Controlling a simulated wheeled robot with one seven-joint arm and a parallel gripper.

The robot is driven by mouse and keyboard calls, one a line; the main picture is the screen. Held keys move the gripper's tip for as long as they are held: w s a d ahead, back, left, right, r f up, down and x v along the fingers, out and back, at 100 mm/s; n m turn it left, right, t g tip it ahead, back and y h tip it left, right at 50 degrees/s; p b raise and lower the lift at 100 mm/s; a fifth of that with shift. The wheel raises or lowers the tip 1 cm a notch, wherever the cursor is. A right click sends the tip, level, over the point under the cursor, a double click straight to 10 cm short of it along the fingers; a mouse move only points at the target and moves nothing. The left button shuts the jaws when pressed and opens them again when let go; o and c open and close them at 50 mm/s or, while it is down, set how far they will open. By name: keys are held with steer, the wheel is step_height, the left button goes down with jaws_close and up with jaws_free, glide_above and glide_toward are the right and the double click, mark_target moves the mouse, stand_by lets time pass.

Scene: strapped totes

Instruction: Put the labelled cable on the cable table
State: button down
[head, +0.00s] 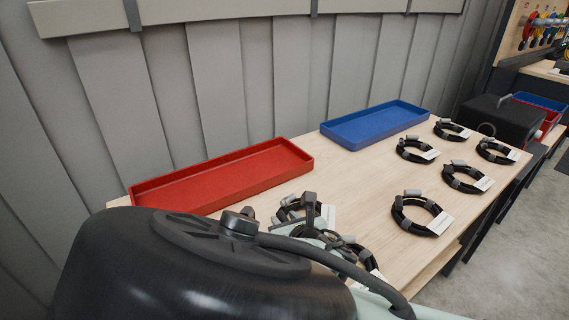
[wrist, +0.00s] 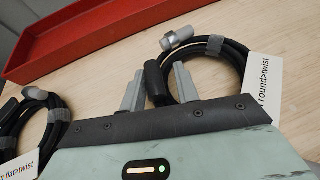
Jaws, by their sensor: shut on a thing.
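In the wrist view my gripper (wrist: 157,88) is shut on a looped black cable (wrist: 237,55) with grey wraps and a grey plug end. A black part of the loop lies between the two grey fingers. Its white label (wrist: 263,80) reads partly "round>twist". A second looped cable (wrist: 37,112) lies at the left, apart from the fingers, with a label (wrist: 20,168) partly reading "flat>twist". In the head view my gripper (head: 318,212) is low over the near part of the wooden table (head: 357,187), partly hidden by my arm. I cannot tell whether the held loop still touches the wood.
A red tray (head: 135,195) and a blue tray (head: 330,137) stand along the table's back. Several labelled looped cables, one at the front (head: 402,217), lie to the right. A black box (head: 495,118) stands beyond the far end. A grey panelled wall (head: 215,80) closes the back.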

steer(key=shift+f, duration=0.15)
steer(key=shift+f, duration=0.2)
steer(key=c, duration=1)
jaws_free()
steer(key=shift+c, duration=0.2)
steer(key=shift+r, duration=0.25)
